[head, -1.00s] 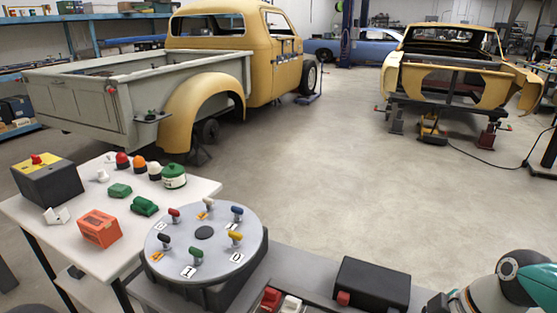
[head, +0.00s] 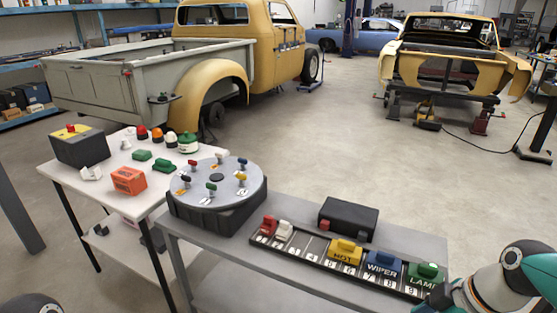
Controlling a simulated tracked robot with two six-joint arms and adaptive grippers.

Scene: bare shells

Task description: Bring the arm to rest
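My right arm (head: 500,284) comes in at the lower right corner, with pale links and teal joint caps. Its wrist end is low, near the right end of the grey bench, and overlaps the view of that bench's corner. The fingers of my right gripper do not show. A dark rounded part (head: 32,304) at the bottom left corner looks like part of my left arm. My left gripper is out of the picture. I see nothing held.
The grey bench (head: 215,257) carries a round dial plate (head: 212,196) with coloured pegs, a black box (head: 348,217) and a numbered rack with yellow, blue and green labelled blocks. A white table (head: 125,190) at left holds small parts. Open floor lies beyond, before the vehicles.

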